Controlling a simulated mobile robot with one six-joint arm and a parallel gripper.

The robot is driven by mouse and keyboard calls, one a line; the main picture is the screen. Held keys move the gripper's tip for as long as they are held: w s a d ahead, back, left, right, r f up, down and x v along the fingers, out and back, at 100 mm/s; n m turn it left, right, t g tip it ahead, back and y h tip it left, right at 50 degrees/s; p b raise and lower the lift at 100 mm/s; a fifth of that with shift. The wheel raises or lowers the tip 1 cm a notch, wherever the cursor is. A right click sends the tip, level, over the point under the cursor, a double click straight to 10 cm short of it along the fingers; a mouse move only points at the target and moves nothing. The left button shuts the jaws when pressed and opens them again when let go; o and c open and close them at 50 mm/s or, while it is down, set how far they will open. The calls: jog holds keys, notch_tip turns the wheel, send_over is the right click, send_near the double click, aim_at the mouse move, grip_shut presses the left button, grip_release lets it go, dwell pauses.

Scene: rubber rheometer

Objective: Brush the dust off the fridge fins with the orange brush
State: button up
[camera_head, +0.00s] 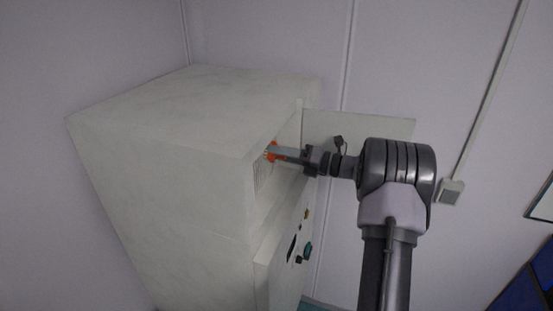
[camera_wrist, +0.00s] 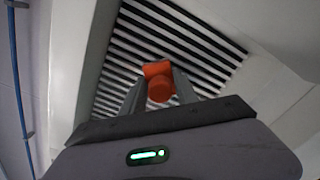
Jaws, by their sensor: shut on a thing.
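The orange brush (camera_wrist: 160,82) is held between the fingers of my gripper (camera_wrist: 160,95) in the wrist view. It also shows in the head view (camera_head: 272,152) as a small orange shape at the cabinet's opening. My gripper (camera_head: 285,154) is shut on the brush and points left into the fridge. The fridge fins (camera_wrist: 200,45) are dark and light slats right behind the brush in the wrist view. In the head view the fins (camera_head: 262,178) show only as a thin strip. The brush's bristles are hidden, so I cannot tell whether they touch the fins.
The large white fridge cabinet (camera_head: 170,130) fills the left of the head view. An open panel (camera_head: 375,127) stands behind my wrist. Below it is a front with small dark and colored controls (camera_head: 300,250). A wall box (camera_head: 450,192) is at the right.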

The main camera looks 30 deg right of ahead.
jog(key=shift+w+d, duration=0.3)
jog(key=shift+s+a, duration=0.1)
jog(key=shift+s, duration=0.25)
jog(key=shift+b+v, duration=0.35)
jog(key=shift+v, duration=2.4)
jog(key=v, duration=0.3)
jog(key=shift+w, duration=0.15)
